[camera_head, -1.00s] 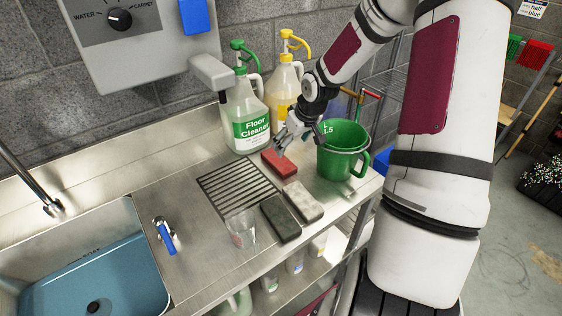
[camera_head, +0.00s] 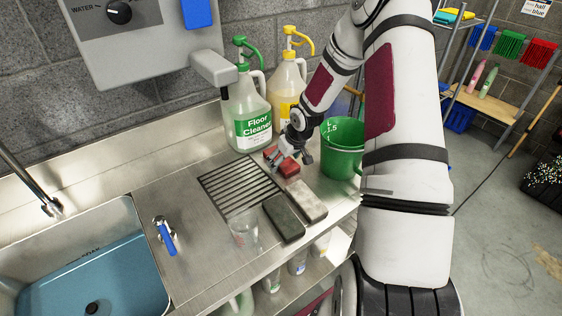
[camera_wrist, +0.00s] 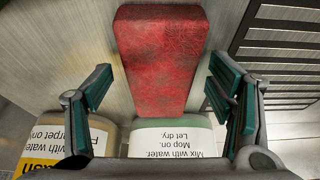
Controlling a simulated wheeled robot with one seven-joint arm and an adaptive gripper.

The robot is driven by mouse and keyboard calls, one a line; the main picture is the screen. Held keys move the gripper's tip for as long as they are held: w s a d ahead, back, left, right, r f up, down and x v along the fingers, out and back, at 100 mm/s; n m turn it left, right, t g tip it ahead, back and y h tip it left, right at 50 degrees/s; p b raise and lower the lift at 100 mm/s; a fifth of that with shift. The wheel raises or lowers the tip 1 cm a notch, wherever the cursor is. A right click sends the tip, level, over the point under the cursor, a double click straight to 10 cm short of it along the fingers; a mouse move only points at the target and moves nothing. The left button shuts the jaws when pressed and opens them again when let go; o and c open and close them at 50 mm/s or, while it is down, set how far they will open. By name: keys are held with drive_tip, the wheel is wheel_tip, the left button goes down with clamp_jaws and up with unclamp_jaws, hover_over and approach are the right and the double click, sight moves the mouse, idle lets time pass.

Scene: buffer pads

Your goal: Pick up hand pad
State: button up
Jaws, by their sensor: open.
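A red hand pad (camera_head: 283,163) lies on the steel counter beside the drain grooves, partly covered by my gripper. It also shows in the wrist view (camera_wrist: 162,60), lengthwise between my fingers. A dark grey pad (camera_head: 283,218) and a lighter beige-grey pad (camera_head: 308,202) lie side by side nearer the counter's front edge. My gripper (camera_head: 291,163) is open and empty over the red pad. In the wrist view its green-padded fingers (camera_wrist: 162,82) stand on either side of the red pad, with a gap on each side.
A green measuring bucket (camera_head: 341,160) stands close right of my gripper. A floor cleaner bottle (camera_head: 247,115) and a yellow-topped bottle (camera_head: 287,80) stand behind. A clear cup (camera_head: 243,232) sits left of the dark pad. A sink (camera_head: 85,270) is at the left.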

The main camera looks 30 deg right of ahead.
sight(285, 163)
drive_tip(key=c, duration=1.1)
drive_tip(key=shift+r, duration=0.1)
drive_tip(key=shift+r, duration=0.25)
drive_tip(key=v, duration=0.3)
drive_tip(key=shift+w+a, duration=0.15)
drive_tip(key=shift+a, duration=0.05)
drive_tip(key=s+a, duration=0.2)
drive_tip(key=s, duration=0.2)
drive_tip(key=s+a+r, duration=0.1)
drive_tip(key=s+a, duration=0.1)
drive_tip(key=s, duration=0.3)
drive_tip(key=s+a, duration=0.2)
drive_tip(key=s, duration=0.3)
drive_tip(key=shift+r+b, duration=0.25)
drive_tip(key=shift+b, duration=0.05)
